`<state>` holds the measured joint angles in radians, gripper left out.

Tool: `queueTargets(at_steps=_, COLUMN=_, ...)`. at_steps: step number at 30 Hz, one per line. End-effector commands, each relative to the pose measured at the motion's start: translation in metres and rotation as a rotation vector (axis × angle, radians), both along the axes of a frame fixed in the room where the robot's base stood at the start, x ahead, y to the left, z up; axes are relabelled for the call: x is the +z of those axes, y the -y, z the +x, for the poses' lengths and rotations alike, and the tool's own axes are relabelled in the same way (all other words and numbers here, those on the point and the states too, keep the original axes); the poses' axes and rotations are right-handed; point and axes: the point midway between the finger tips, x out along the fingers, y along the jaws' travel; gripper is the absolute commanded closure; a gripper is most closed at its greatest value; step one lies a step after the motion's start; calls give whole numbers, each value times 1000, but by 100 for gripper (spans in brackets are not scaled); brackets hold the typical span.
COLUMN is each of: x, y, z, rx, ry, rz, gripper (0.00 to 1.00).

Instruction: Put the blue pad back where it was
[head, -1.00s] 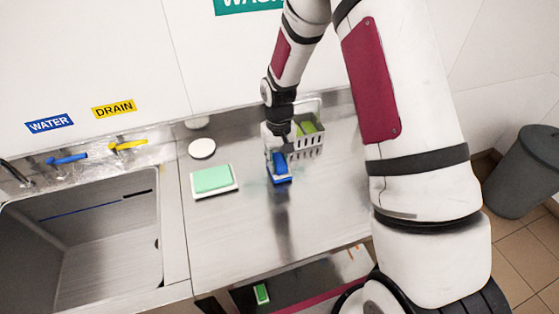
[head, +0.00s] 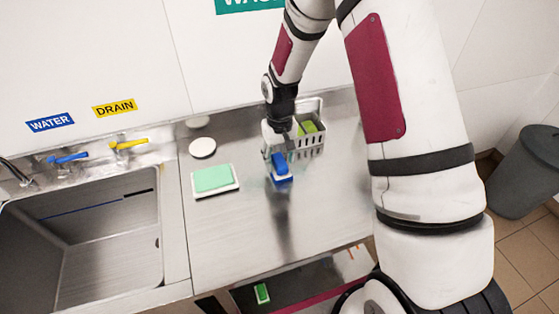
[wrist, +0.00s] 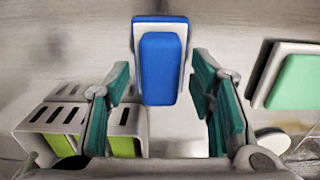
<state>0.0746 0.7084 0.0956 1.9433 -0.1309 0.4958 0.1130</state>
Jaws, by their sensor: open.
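The blue pad (head: 280,160) has a white layer under its raised blue block. My gripper (wrist: 162,88) is open, with one teal-lined finger on each side. In the head view my gripper (head: 275,150) is just over the pad and partly hides it. Whether a finger touches the pad is unclear.
The sink (head: 85,230) is further left. The front counter is clear.

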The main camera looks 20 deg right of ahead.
Motion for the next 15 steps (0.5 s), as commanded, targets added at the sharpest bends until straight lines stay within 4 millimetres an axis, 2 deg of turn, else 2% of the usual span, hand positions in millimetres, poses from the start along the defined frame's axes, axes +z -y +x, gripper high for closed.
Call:
queueTargets(at_steps=12, x=79, y=0, z=2, rx=0, ry=5, rz=0, gripper=50)
queueTargets(at_steps=15, x=94, y=0, z=2, rx=-1, ry=4, rz=1, gripper=50)
